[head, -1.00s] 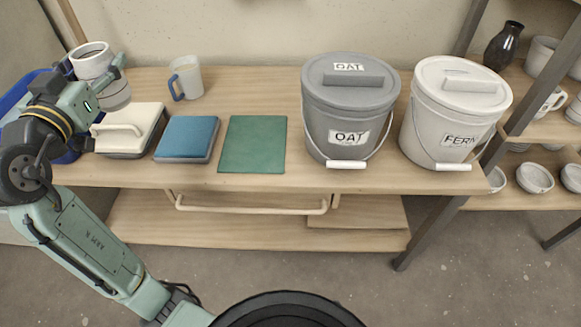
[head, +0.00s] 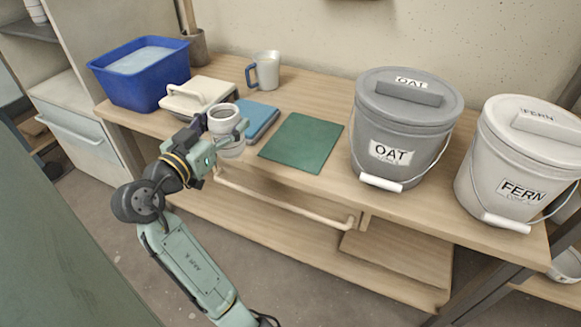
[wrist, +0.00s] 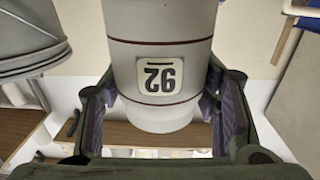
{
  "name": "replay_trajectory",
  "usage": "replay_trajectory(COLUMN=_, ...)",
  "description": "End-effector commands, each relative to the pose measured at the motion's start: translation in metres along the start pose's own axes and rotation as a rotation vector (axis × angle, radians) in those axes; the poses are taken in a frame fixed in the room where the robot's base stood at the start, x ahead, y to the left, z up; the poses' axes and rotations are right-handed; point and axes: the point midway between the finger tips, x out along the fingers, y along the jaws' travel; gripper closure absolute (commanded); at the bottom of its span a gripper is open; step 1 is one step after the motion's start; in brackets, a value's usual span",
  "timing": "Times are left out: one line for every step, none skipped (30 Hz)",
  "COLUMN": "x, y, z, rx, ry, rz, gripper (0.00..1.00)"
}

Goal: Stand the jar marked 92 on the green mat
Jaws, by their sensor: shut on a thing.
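The jar marked 92 (wrist: 163,45) is pale grey-white with dark red bands. Its label reads upside down in the wrist view. My gripper (head: 217,150) is shut on the jar, with a finger on either side of it. In the head view the jar (head: 224,120) looks upright, in front of the bench near the blue pad; its lower part is partly hidden by the gripper. The green mat (head: 302,143) lies flat and bare on the bench, to the right of the jar.
The grey OAT bucket (head: 404,122) stands right of the mat, and the pale FERN bucket (head: 525,155) beyond it. A blue pad (head: 261,119), a cream handled block (head: 199,97), a mug (head: 264,70) and a blue tub (head: 112,82) stand left of the mat.

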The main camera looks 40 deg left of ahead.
Motion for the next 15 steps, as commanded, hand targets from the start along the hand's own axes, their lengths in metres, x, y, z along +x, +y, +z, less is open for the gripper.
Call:
replay_trajectory(x=-0.008, y=-0.007, z=0.011, rx=0.0, ry=0.002, rz=-0.014, gripper=0.84)
replay_trajectory(x=-0.011, y=-0.009, z=0.014, rx=0.001, ry=0.002, rz=-0.018, gripper=0.84)
replay_trajectory(x=-0.014, y=-0.011, z=0.017, rx=0.002, ry=0.002, rz=-0.023, gripper=0.84)
replay_trajectory(x=-0.015, y=-0.012, z=0.019, rx=0.003, ry=0.002, rz=-0.025, gripper=0.84)
replay_trajectory(x=-0.014, y=-0.011, z=0.02, rx=0.003, ry=0.002, rz=-0.027, gripper=0.84)
replay_trajectory(x=-0.011, y=-0.008, z=0.021, rx=0.004, ry=0.002, rz=-0.028, gripper=0.84)
replay_trajectory(x=-0.008, y=-0.004, z=0.021, rx=0.004, ry=0.002, rz=-0.027, gripper=0.84)
replay_trajectory(x=-0.003, y=0.001, z=0.022, rx=0.005, ry=0.001, rz=-0.026, gripper=0.84)
replay_trajectory(x=0.003, y=0.008, z=0.022, rx=0.005, ry=0.003, rz=-0.024, gripper=0.84)
replay_trajectory(x=0.009, y=0.014, z=0.022, rx=0.004, ry=0.001, rz=-0.024, gripper=0.84)
replay_trajectory(x=0.015, y=0.02, z=0.023, rx=0.004, ry=0.001, rz=-0.024, gripper=0.84)
replay_trajectory(x=0.023, y=0.028, z=0.024, rx=0.004, ry=0.001, rz=-0.024, gripper=0.84)
replay_trajectory(x=0.029, y=0.033, z=0.025, rx=0.003, ry=0.001, rz=-0.024, gripper=0.84)
replay_trajectory(x=0.034, y=0.039, z=0.025, rx=0.003, ry=0.002, rz=-0.024, gripper=0.84)
replay_trajectory(x=0.042, y=0.047, z=0.026, rx=0.003, ry=0.001, rz=-0.023, gripper=0.84)
